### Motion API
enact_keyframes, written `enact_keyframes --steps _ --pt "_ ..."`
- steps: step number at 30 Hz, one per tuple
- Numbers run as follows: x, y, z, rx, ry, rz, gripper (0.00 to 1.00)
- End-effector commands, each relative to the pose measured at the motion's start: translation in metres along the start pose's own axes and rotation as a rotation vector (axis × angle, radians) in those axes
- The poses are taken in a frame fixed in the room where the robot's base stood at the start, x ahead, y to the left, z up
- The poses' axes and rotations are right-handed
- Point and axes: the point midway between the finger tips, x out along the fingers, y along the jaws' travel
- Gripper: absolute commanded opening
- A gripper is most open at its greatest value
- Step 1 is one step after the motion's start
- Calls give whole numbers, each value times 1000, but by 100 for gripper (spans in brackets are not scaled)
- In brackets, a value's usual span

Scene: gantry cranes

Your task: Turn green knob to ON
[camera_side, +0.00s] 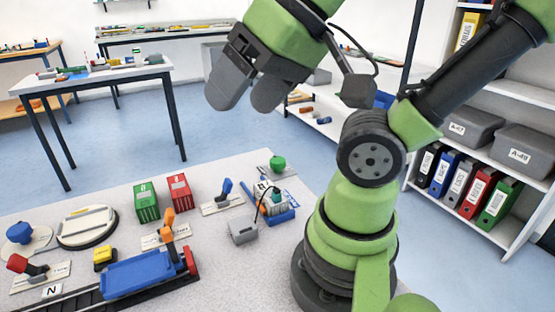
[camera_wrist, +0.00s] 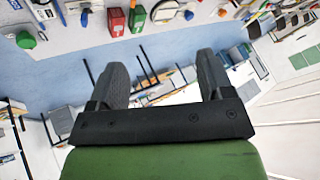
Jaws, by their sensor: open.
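The green knob (camera_side: 277,163) sits on a pale plate near the back right edge of the table. It also shows in the wrist view (camera_wrist: 26,40), near the left edge. The side view is too small to read its setting. My gripper (camera_side: 238,100) is high above the table, well above and a little left of the knob. Its two fingers are apart with nothing between them, as the wrist view shows (camera_wrist: 166,65).
A blue-handled lever (camera_side: 224,190), a green container (camera_side: 146,203) and a red container (camera_side: 179,192) stand left of the knob. A blue tray (camera_side: 281,213) with small items and a grey box (camera_side: 242,231) stand in front. An orange-armed crane (camera_side: 168,225) is further left.

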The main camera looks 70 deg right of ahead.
Motion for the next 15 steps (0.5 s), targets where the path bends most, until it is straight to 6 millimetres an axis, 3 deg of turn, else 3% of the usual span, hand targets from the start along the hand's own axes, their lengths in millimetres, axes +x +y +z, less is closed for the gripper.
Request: enact_keyframes --steps 4,7,11,15 --pt "0 0 -4 -7 -6 12 72" --pt "4 3 -19 -30 -35 59 72" --pt "15 16 -55 -89 -112 159 72" --pt "34 44 -97 -157 -231 266 72"
